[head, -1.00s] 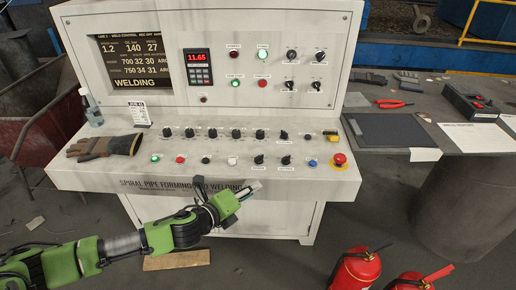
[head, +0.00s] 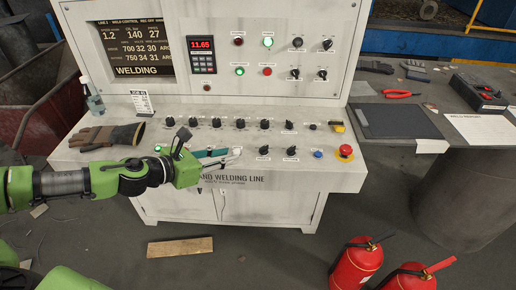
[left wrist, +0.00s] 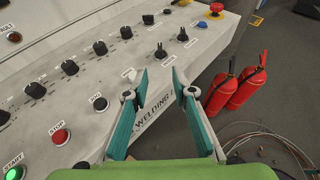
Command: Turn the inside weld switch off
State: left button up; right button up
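My left gripper (head: 236,154) is over the lower front row of the control desk (head: 110,168) in the head view. Its teal fingers are apart with nothing between them in the left wrist view (left wrist: 160,76). Two black rotary switches (head: 264,150) (head: 291,150) sit just right of the fingertips; they also show beyond them in the left wrist view (left wrist: 161,51) (left wrist: 183,35). Their labels are too small to read, so I cannot tell which is the inside weld switch. A white button (left wrist: 130,73) is beside the left fingertip. My right gripper is not in view.
A red emergency stop (head: 345,151) and blue button (head: 318,154) are to the right. A row of black knobs (head: 240,124) runs behind the gripper. Gloves (head: 108,136) lie at left. Red fire extinguishers (head: 355,268) stand on the floor.

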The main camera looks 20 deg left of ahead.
aim_at(261, 148)
pick_arm(q)
jog(key=p+x, duration=0.1)
jog(key=x, duration=1.2)
jog(key=shift+w+d+f, duration=0.1)
jog(key=shift+w+f, duration=0.1)
jog(key=shift+w, duration=0.15)
grip_shut()
